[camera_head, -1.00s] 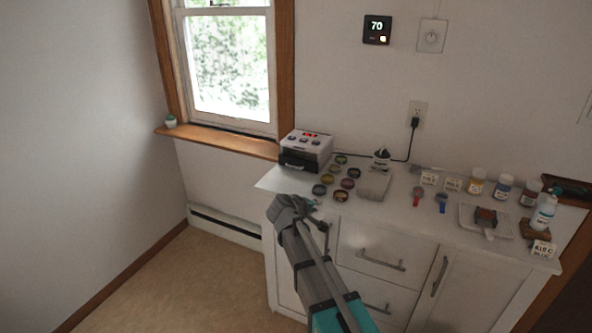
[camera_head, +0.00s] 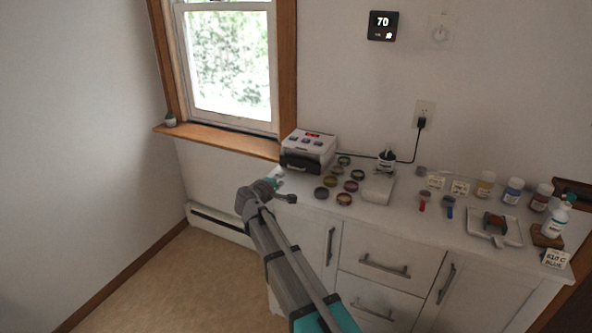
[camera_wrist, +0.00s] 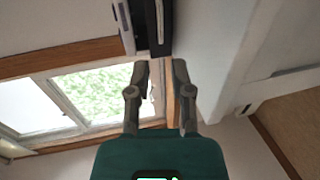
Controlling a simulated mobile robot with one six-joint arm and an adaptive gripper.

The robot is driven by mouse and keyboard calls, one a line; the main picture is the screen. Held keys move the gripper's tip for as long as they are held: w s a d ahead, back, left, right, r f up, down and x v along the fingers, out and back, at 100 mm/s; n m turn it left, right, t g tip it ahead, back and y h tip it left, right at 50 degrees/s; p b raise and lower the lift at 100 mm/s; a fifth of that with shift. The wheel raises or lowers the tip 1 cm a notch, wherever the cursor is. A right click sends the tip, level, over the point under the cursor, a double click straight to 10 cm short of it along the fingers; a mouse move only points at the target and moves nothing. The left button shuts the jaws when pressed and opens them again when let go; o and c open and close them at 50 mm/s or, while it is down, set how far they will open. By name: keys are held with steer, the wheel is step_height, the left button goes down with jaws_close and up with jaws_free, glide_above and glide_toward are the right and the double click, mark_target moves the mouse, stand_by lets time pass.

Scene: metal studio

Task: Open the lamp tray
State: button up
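The lamp (camera_head: 314,140) is a white box with buttons and a red display on top, at the left end of the counter by the window. Its dark tray (camera_head: 297,162) forms the lower front and appears closed in the head view. In the wrist view the white lamp body (camera_wrist: 125,22) and the black tray (camera_wrist: 158,28) show at the top, beyond my fingertips. My gripper (camera_wrist: 160,68) is open and empty, with a clear gap between its fingers. In the head view my gripper (camera_head: 274,186) is at the counter's left edge, in front of and below the lamp, apparently apart from it.
Several dark-rimmed colour pots (camera_head: 331,181) lie right of the lamp, beside a pale block (camera_head: 378,190). Bottles (camera_head: 513,190) and a small tray (camera_head: 481,228) stand farther right. The window sill (camera_head: 222,141) is behind left. The floor left of the cabinet is free.

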steer(key=b+x, duration=0.3)
steer(key=x, duration=1)
steer(key=shift+w+d+f, duration=0.1)
steer(key=shift+w+f, duration=0.05)
steer(key=shift+w, duration=0.1)
jaws_close()
